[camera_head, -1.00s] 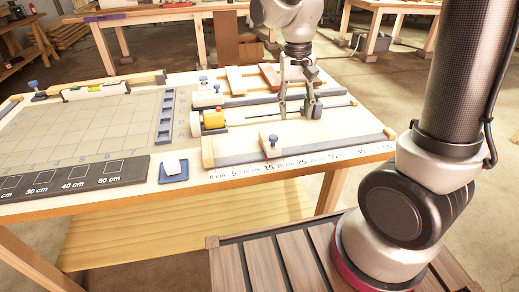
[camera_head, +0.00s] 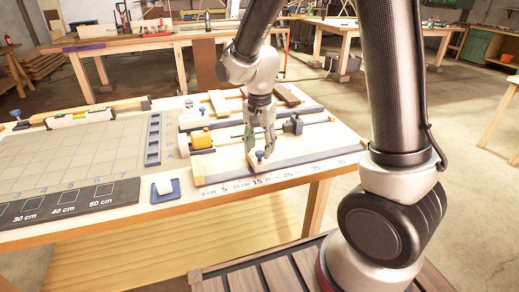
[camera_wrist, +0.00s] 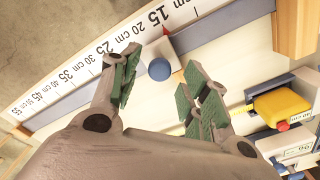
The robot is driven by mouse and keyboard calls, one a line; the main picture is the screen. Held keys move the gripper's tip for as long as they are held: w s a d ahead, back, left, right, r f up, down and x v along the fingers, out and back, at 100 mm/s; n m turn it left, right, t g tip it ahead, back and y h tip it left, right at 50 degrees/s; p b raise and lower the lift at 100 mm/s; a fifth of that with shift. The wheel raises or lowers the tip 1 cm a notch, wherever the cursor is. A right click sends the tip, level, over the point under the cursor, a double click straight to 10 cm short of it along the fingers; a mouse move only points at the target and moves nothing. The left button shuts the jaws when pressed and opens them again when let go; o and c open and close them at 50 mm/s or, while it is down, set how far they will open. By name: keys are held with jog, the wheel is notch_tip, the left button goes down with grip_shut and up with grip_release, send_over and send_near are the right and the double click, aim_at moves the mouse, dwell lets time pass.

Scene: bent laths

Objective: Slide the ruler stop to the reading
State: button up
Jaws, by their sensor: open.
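The ruler stop is a pale wooden block with a blue knob (camera_head: 259,156) on the grey rail at the bench's front edge. In the wrist view its blue knob (camera_wrist: 159,69) lies between my fingers, with a small red pointer near the 15 mark. The ruler scale (camera_wrist: 95,60) runs along the rail, its numbers rising to the left in that view. My gripper (camera_head: 261,147) points down over the stop. In the wrist view my gripper (camera_wrist: 161,62) is open, one finger on each side of the knob, with gaps visible.
A rod gauge with a yellow block (camera_head: 200,140) and a dark slider (camera_head: 293,124) lies behind the stop. A blue tray (camera_head: 165,191) with a white piece sits left. A wooden end block (camera_wrist: 297,25) closes the rail's low end.

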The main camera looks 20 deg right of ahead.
jog(key=shift+f, duration=0.7)
grip_shut()
jog(key=shift+d, duration=0.1)
jog(key=d, duration=2.5)
grip_release()
